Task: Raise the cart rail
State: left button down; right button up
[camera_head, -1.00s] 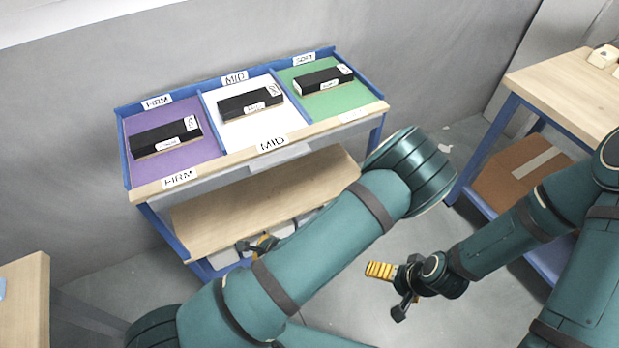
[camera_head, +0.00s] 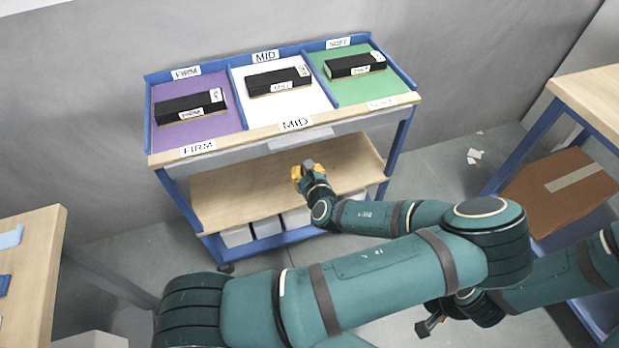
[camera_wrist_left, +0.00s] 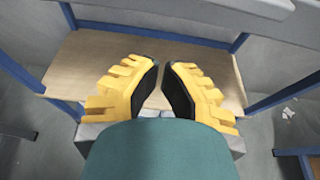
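The cart has a blue frame, and its wooden front rail (camera_head: 285,130) runs along the top tray with FIRM, MID and SOFT labels. A light grey handle-like piece (camera_head: 300,138) sits under the rail's middle. My left gripper (camera_head: 304,170) is in front of the cart, below the rail and in line with the lower wooden shelf (camera_head: 235,190). In the left wrist view its yellow fingers (camera_wrist_left: 163,66) are apart with nothing between them, seen over the shelf.
Three black blocks lie in the purple (camera_head: 190,107), white (camera_head: 280,80) and green (camera_head: 355,65) compartments. White bins (camera_head: 268,227) stand under the shelf. A wooden table (camera_head: 30,250) is at left, another (camera_head: 595,95) at right with a brown box (camera_head: 560,190).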

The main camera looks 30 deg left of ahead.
aim_at(300, 139)
pick_arm(q)
jog(key=w+a+r, duration=0.2)
jog(key=shift+w+a+r, duration=0.15)
jog(key=shift+a+r, duration=0.2)
jog(key=shift+r, duration=0.05)
dwell(0.4)
notch_tip(300, 139, up, 5)
jog(key=p, duration=0.4)
jog(key=shift+p, duration=0.35)
jog(key=shift+r+p, duration=0.45)
jog(key=shift+w, duration=0.1)
